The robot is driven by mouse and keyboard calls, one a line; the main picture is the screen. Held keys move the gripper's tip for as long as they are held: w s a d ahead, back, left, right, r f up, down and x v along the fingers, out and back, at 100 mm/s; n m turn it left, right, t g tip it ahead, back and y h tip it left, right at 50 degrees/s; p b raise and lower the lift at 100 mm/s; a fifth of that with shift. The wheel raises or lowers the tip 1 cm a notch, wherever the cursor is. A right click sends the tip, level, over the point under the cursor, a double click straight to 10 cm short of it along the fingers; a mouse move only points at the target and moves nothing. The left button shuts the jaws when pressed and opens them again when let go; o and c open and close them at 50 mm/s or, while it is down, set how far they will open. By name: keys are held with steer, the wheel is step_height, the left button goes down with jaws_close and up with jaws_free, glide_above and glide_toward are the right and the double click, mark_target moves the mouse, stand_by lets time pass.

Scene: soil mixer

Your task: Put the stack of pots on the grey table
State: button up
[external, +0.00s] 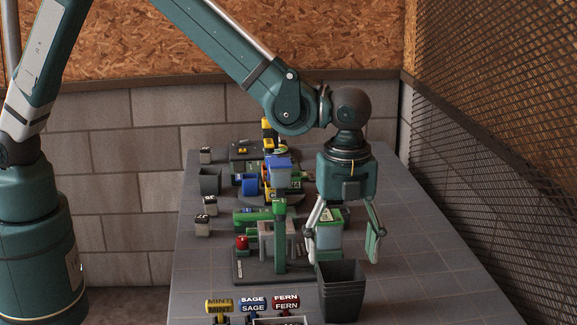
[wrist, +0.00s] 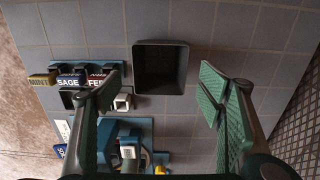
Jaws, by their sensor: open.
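A stack of dark square pots (external: 340,292) stands upright on the grey tiled table (external: 415,285) near its front. In the wrist view the stack (wrist: 161,84) is seen from above as an open dark square between the two fingers. My gripper (external: 342,252) is open and empty, pointing down, with its fingertips spread above and slightly behind the pots in the external view. In the wrist view the green finger pads of my gripper (wrist: 160,76) lie left and right of the stack, apart from it.
Mint, Sage and Fern labelled blocks (external: 252,304) stand left of the pots. A green machine (external: 279,240) stands behind them, with a blue container (external: 279,172) further back. A single dark pot (external: 210,181) is at the back left. The table's right side is clear, beside a mesh wall (external: 495,130).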

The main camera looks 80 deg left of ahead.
stand_by(0.3)
steer(key=s+a+r+n+t, duration=0.2)
steer(key=s+a+r+n, duration=0.2)
steer(key=s+a+r, duration=0.45)
steer(key=s+a+r+n+t, duration=0.1)
steer(key=s+a+r+n, duration=0.4)
steer(key=a+r, duration=0.5)
steer(key=s+a+r+n+t, duration=0.1)
steer(key=s+a+n, duration=0.3)
steer(key=s, duration=0.7)
steer(key=s+a+r+n+t, duration=0.1)
steer(key=s+a+n+t, duration=0.2)
steer(key=s, duration=0.8)
steer(key=shift+s+a+r+n, duration=0.3)
steer(key=shift+a+n, duration=0.7)
steer(key=shift+a, duration=1.25)
